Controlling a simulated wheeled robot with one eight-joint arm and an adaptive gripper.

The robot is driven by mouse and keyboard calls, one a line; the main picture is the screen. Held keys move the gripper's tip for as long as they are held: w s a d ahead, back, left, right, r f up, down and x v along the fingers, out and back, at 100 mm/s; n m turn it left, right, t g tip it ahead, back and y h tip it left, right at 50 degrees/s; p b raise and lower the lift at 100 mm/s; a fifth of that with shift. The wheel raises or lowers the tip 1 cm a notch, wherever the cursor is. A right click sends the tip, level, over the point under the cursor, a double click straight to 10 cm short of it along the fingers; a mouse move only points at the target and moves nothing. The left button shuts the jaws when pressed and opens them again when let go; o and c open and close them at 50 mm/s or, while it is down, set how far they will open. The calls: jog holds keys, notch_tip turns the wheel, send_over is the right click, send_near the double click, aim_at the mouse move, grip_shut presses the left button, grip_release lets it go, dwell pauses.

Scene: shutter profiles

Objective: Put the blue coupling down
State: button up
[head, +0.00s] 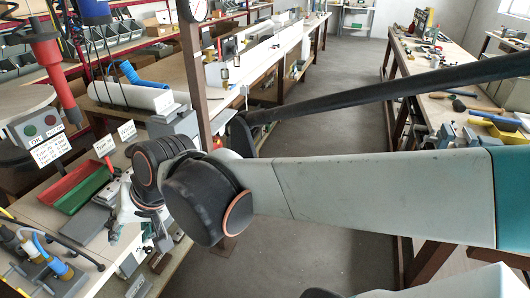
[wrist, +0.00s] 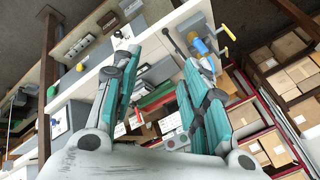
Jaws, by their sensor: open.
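Blue parts with yellow and grey ends (head: 48,262) sit in or on a grey block at the bench's near left corner in the head view. I cannot tell whether one of them is the blue coupling. A blue and yellow part (wrist: 203,46) also shows beyond the fingers in the wrist view. My gripper (wrist: 160,62) is open, its two teal fingers spread apart, with nothing seen held between them. In the head view my gripper (head: 125,218) is over the near left bench, partly hidden by my wrist joints.
A red and green tray (head: 82,187) and sign cards (head: 104,147) stand on the left bench. A control box with buttons (head: 40,128) and a hanging red tool (head: 55,80) are at left. A grey-floored aisle (head: 320,130) runs between the benches.

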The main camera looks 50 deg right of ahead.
jog(key=s+d+n+h, duration=0.2)
jog(key=s+d+n, duration=0.1)
jog(key=s+n, duration=0.3)
jog(key=shift+s+d+r+t, duration=0.3)
jog(key=shift+d+r+t, duration=0.05)
jog(key=shift+t, duration=0.05)
